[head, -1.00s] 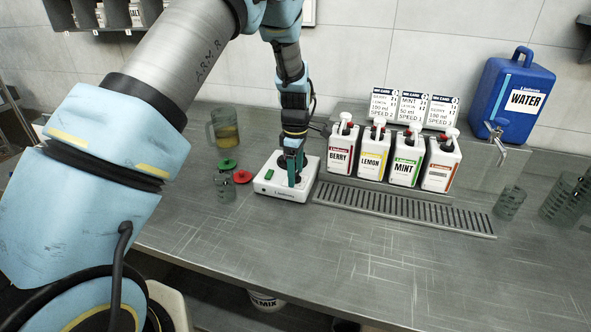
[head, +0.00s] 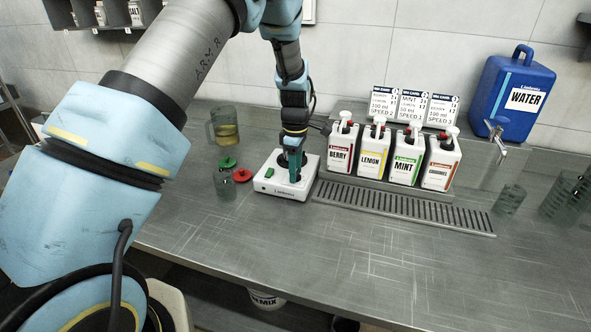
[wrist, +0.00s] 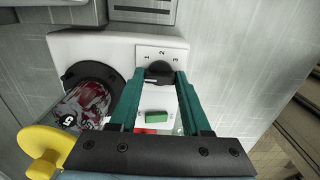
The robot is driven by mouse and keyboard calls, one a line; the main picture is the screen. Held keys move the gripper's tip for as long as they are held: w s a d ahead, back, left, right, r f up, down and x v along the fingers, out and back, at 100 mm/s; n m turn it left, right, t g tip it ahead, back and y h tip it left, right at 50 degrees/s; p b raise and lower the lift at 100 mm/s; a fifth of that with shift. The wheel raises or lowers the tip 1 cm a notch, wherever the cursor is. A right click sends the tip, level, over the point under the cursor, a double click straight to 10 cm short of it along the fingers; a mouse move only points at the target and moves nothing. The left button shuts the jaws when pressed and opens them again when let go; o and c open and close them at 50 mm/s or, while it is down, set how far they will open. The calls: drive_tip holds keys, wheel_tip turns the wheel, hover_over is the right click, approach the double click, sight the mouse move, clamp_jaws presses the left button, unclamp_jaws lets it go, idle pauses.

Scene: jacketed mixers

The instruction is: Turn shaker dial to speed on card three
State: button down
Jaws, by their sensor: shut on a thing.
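The white shaker (head: 264,188) stands on the steel counter, left of the drip tray. In the wrist view its dial (wrist: 159,71) is a black knob below the printed marks 1, 2 and 3. My gripper (head: 292,181) points down over the dial; in the wrist view its green fingers (wrist: 160,78) are shut on the knob from both sides. I cannot make out where the knob's pointer stands. Three cards stand behind the bottles; card three (head: 439,111) is the rightmost.
The shaker's round black platform (wrist: 92,78) and green button (wrist: 157,117) are close to my fingers. A red lid (head: 242,175), a green lid (head: 227,162) and a glass (head: 223,186) are left of the shaker. Several bottles stand behind the drip tray (head: 403,207). The front counter is clear.

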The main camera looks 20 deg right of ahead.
drive_tip(key=shift+m, duration=0.3)
drive_tip(key=m+b, duration=0.2)
drive_tip(key=m, duration=0.3)
drive_tip(key=shift+m+b, duration=0.3)
drive_tip(key=shift+b, duration=0.05)
drive_tip(key=m+b, duration=0.1)
drive_tip(key=m, duration=0.2)
drive_tip(key=shift+m, duration=0.3)
drive_tip(key=m+b, duration=0.1)
drive_tip(key=m, duration=0.2)
drive_tip(key=shift+m, duration=0.3)
drive_tip(key=m, duration=0.3)
drive_tip(key=shift+m+b, duration=0.3)
drive_tip(key=m, duration=0.3)
drive_tip(key=shift+m, duration=0.3)
drive_tip(key=m, duration=0.6)
drive_tip(key=shift+m, duration=0.3)
